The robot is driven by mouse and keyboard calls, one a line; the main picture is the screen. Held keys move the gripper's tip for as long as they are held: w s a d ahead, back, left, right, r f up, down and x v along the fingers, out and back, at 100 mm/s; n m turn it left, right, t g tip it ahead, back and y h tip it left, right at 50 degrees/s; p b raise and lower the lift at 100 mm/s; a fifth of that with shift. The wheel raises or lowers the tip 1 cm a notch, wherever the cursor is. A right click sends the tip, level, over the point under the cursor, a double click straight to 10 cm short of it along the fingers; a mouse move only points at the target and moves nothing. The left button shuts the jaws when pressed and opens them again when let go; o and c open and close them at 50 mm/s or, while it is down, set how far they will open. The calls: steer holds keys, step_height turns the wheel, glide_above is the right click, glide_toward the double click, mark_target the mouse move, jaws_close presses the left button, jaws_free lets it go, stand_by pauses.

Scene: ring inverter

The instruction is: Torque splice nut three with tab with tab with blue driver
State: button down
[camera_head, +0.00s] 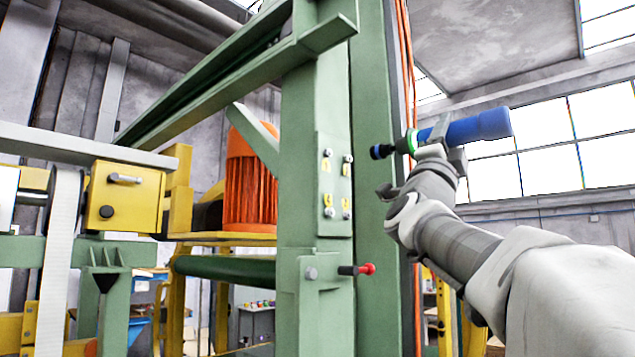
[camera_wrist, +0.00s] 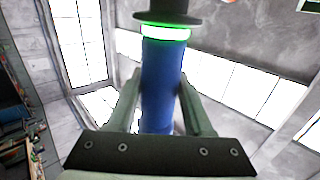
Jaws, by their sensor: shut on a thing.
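My gripper (camera_head: 441,140) is shut around a blue driver (camera_head: 482,127) and holds it raised to the right of the green post. The driver lies almost level in the head view, its black socket end (camera_head: 381,151) pointing left toward the post. A green ring glows near that end. In the wrist view the blue body (camera_wrist: 160,85) sits between the two fingers. On the post, a green splice plate (camera_head: 334,185) carries several nuts in two rows, with yellow tabs beside them. The upper nuts (camera_head: 347,159) and lower nuts (camera_head: 346,203) are apart from the socket. Numbers are not readable.
The green post (camera_head: 302,120) and a slanted green beam (camera_head: 215,90) stand left of the driver. A red-tipped handle (camera_head: 367,269) juts out below the plate. An orange motor (camera_head: 250,180) and a yellow box (camera_head: 122,197) are further left. Open air surrounds the driver.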

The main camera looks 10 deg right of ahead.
mark_target(405, 149)
steer(key=shift+w+a+r+p, duration=0.15)
steer(key=shift+w+a+p, duration=0.4)
steer(key=shift+w+a, duration=1.25)
steer(key=shift+w+a+p, duration=0.2)
steer(key=shift+w+a, duration=0.1)
steer(key=shift+w, duration=0.25)
steer(key=shift+w+a+p, duration=0.2)
steer(key=shift+w+a, duration=0.1)
steer(key=shift+w, duration=0.2)
steer(key=shift+w+a, duration=0.15)
steer(key=shift+w, duration=0.05)
stand_by(1.5)
